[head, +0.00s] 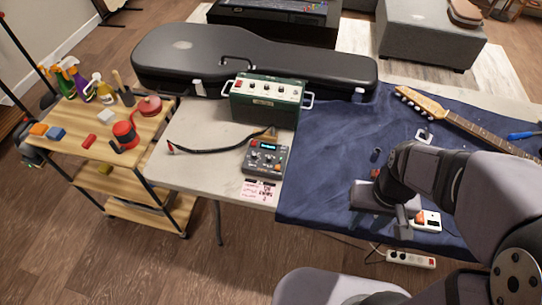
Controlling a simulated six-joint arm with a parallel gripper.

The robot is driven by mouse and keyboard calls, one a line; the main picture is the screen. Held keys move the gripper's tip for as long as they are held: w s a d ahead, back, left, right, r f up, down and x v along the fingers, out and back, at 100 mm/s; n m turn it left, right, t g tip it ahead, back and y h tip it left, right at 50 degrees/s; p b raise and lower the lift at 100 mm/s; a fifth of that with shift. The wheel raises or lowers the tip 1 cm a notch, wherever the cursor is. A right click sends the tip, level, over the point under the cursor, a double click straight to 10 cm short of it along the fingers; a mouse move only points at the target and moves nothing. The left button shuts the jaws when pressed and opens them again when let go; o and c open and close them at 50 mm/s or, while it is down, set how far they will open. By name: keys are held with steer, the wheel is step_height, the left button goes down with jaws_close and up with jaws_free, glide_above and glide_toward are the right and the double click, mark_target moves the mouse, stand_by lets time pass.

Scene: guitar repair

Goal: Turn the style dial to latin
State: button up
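A small dark grey device (265,157) with a lit blue display, several small knobs and orange parts lies on the bare, light part of the table. A green box (268,98) with a pale control panel, several knobs and side handles stands just behind it. The lettering on both is too small to read, so I cannot tell which control is the style dial. My gripper (386,203) is low over the blue cloth at the right, well apart from both devices. Its fingers are too small and partly covered by my arm to show whether they are open.
A black guitar case (250,62) lies along the back. A black cable (220,146) and a pink-white paper (258,191) lie near the grey device. A guitar neck (462,120) rests on the blue cloth (325,150). A wooden cart (75,150) with bottles stands left.

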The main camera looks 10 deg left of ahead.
steer(key=w+a+f+n+y+b, duration=0.1)
steer(key=w+a+f+n+b, duration=0.1)
steer(key=w+a+n+b, duration=0.35)
steer(key=w+a+f+n+y+b, duration=0.1)
steer(key=w+a+f+n+b, duration=0.1)
steer(key=w+a, duration=0.5)
steer(key=n+t+y+b, duration=0.1)
steer(key=n+y+b, duration=0.1)
steer(key=n+b, duration=0.4)
glide_toward(271, 158)
steer(key=p, duration=0.1)
steer(key=shift+n, duration=0.35)
steer(key=shift+p+x, duration=0.5)
steer(key=shift+x, duration=3.4)
steer(key=shift+r, duration=0.1)
steer(key=shift+c, duration=0.5)
jaws_close()
